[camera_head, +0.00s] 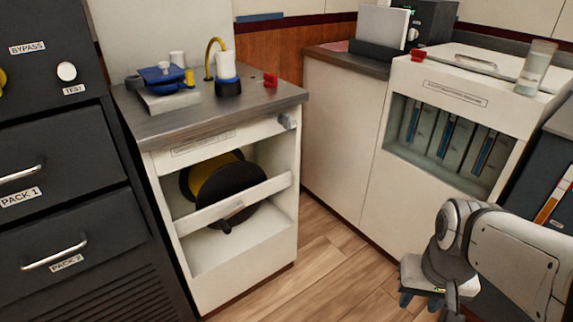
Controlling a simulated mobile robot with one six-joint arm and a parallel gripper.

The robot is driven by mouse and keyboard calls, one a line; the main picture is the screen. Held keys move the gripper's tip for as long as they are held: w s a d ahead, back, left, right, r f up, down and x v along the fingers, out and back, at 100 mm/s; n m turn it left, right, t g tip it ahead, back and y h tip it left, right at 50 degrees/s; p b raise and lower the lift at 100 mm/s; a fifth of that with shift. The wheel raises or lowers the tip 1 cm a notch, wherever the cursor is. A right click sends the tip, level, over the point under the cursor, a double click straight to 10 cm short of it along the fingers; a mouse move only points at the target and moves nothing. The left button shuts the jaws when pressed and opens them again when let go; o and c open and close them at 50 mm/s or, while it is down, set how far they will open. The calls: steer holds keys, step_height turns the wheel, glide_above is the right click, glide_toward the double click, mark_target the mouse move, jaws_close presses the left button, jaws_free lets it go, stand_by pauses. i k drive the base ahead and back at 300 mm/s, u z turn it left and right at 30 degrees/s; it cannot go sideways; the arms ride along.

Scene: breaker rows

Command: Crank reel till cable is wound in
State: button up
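Yellow cable (213,165) shows behind the disc's upper left edge. My gripper (421,302) is at the lower right, well apart from the reel, pointing down over the floor. Its dark fingertips look spread, with nothing visible between them.
The cabinet's grey top (205,112) holds a blue device (165,77), a bottle with a yellow tube (228,80) and a red clip (270,80). Black drawers (60,180) flank it on the left. Wooden floor (325,265) is clear between the cabinet and my gripper.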

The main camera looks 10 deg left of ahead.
mark_target(206, 184)
steer(key=z, duration=0.6)
steer(key=k, duration=1.25)
steer(key=u, duration=0.55)
steer(key=i, duration=1)
steer(key=u, duration=0.05)
